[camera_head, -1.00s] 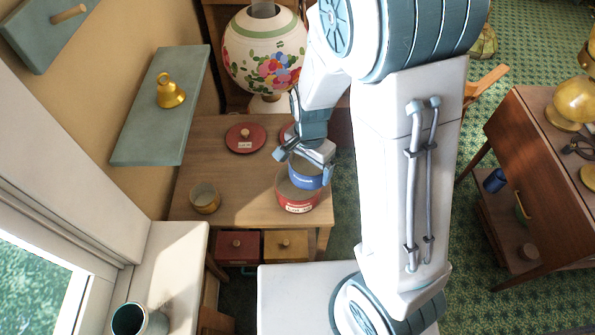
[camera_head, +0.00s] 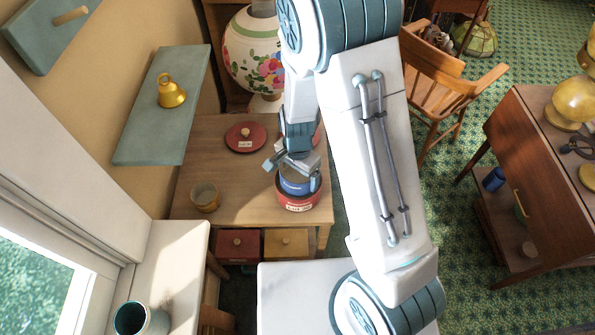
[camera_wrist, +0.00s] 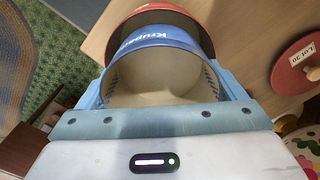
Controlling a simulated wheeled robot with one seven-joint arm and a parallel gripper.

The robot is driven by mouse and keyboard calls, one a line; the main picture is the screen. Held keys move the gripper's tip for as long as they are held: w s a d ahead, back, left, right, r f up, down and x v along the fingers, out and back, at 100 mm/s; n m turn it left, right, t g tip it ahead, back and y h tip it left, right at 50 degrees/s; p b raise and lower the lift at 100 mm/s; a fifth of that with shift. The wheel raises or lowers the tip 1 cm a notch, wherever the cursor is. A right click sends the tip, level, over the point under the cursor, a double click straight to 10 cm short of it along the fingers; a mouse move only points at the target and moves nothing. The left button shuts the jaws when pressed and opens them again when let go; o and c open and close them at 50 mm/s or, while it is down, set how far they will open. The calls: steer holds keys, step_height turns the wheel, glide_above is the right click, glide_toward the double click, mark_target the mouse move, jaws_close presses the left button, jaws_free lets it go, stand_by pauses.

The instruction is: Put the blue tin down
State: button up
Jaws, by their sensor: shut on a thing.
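The blue tin (camera_head: 298,185) is open-topped and roughly upright. In the wrist view the blue tin (camera_wrist: 150,40) shows its lettered side and pale inside. My gripper (camera_head: 294,172) is shut on it, with the fingers on either side of its wall in the wrist view (camera_wrist: 160,92). A wider red tin (camera_head: 298,205) with a white label stands on the wooden table (camera_head: 240,210). The blue tin is at the red tin's mouth, its lower part hidden behind the red rim (camera_wrist: 172,10). I cannot tell whether the blue tin touches the bottom.
A red knobbed lid (camera_head: 245,138) lies at the back of the table, and a tan cup (camera_head: 205,197) stands at its left. A flowered lamp (camera_head: 250,55) stands behind. Bare tabletop lies between cup and red tin. A teal shelf (camera_head: 150,130) holds a gold bell (camera_head: 171,91).

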mark_target(297, 180)
steer(key=shift+s+f+b, duration=0.15)
steer(key=shift+f+b, duration=0.3)
steer(key=shift+f, duration=0.15)
steer(key=o, duration=0.9)
steer(key=shift+d+f, duration=0.1)
steer(key=shift+c, duration=0.2)
steer(key=shift+s, duration=0.1)
steer(key=shift+r+p, duration=0.45)
step_height(297, 180, up, 11)
steer(key=s+d+r+n+t, duration=0.3)
steer(key=s+d+r+n, duration=0.5)
steer(key=s+d+r, duration=0.4)
step_height(297, 180, up, 4)
steer(key=shift+f+n, duration=0.2)
steer(key=shift+n, duration=0.1)
